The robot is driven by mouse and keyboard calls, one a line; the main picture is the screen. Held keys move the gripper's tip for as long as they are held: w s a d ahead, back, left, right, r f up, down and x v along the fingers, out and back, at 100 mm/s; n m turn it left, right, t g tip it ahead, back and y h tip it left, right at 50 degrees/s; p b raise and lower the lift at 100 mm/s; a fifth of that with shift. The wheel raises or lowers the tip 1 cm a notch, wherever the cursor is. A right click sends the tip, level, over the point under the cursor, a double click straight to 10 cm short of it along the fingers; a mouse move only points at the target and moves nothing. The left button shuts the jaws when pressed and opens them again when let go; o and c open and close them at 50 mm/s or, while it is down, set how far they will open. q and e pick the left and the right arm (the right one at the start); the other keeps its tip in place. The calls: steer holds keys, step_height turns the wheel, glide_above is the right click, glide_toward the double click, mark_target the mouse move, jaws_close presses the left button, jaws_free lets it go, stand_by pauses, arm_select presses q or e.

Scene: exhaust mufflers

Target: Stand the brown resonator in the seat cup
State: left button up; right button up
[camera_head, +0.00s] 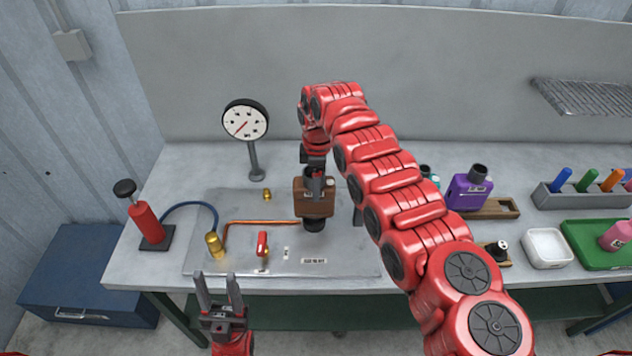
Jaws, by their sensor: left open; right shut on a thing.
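The brown resonator (313,204) is a brown box-shaped body held upright by my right gripper (317,186), whose fingers are shut on it from above. The seat cup (315,224) is a dark round cup on the grey plate, directly under the resonator. The resonator's lower end meets or enters the cup; I cannot tell how deep. My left gripper (218,287) is open and empty, fingers pointing up, in front of the table's front edge. My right arm hides part of the table behind it.
A copper pipe (262,222), brass fitting (214,244), red-handled valve (262,245), gauge (245,122) and red pump (147,222) stand left of the cup. A purple muffler (468,191), white tray (547,246) and green tray (590,245) lie right of my arm.

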steer(key=shift+f+b, duration=0.8)
steer(key=shift+f, duration=0.2)
stand_by(0.6)
steer(key=o, duration=1.2)
